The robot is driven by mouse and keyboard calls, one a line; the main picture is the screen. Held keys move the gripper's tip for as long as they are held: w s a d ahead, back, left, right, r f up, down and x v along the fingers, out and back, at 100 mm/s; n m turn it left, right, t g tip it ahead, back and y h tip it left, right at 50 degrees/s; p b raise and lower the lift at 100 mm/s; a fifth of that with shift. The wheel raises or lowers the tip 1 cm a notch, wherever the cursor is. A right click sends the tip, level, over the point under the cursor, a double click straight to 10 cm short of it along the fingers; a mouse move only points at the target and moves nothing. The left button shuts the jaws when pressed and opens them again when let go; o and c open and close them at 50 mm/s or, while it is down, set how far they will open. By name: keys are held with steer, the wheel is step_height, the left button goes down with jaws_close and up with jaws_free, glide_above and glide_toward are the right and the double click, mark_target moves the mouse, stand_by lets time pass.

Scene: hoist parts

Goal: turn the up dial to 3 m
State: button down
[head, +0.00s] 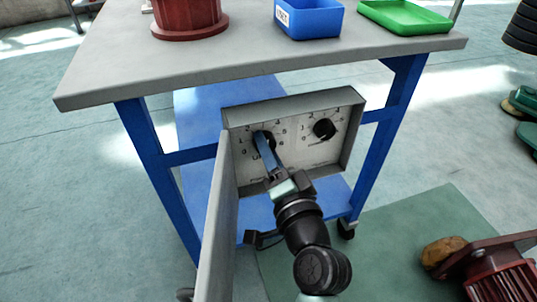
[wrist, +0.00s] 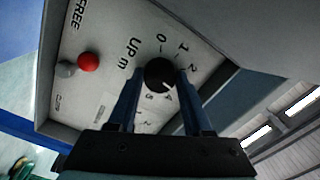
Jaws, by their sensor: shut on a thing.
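The up dial (wrist: 159,72) is a round black knob beside the printed words "UP m" in the wrist view, with a ring of numbers starting at 0. My gripper (wrist: 159,84) is shut on it, one blue finger on each side. In the head view my gripper (head: 264,143) reaches the left dial of the panel (head: 298,160), and its fingers cover most of that knob. I cannot make out a pointer mark, so the dial's setting cannot be told.
A second black dial (head: 324,128) sits to the right on the panel. The open box door (head: 216,225) stands at the left of my arm. A red button (wrist: 88,61) shows in the wrist view. The bench top (head: 250,65) overhangs the panel.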

steer(key=shift+f+n, duration=0.1)
steer(key=shift+n, duration=0.4)
steer(key=shift+b, duration=0.3)
steer(key=shift+c, duration=1.6)
jaws_free()
steer(key=shift+s+d, duration=0.1)
steer(key=shift+s, duration=0.05)
steer(key=p+v, duration=0.2)
steer(key=v, duration=1)
steer(key=shift+s, duration=0.35)
steer(key=shift+d, duration=0.1)
